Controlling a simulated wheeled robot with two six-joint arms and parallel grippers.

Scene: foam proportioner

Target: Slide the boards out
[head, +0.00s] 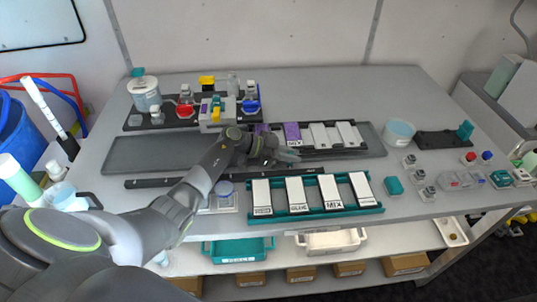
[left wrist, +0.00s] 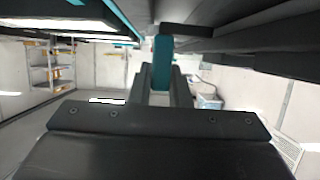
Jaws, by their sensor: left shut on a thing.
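Four white labelled boards (head: 295,194) stand side by side in a teal rack (head: 318,213) at the table's front. Behind it, a black rack (head: 365,149) holds two purple-fronted pieces (head: 292,133) and several pale boards (head: 333,134). My left arm reaches across the table from the left. My left gripper (head: 288,154) is low between the two racks, shut on a small teal piece. In the left wrist view the teal piece (left wrist: 162,62) stands between the fingers. What it belongs to I cannot tell. My right gripper is not in view.
A long dark mat (head: 145,153) lies at the left middle, with a black rail (head: 150,182) before it. Bottles and a caddy stand on a black tray behind. A tub (head: 399,132), a dark strip with a teal block (head: 465,129) and small parts occupy the right.

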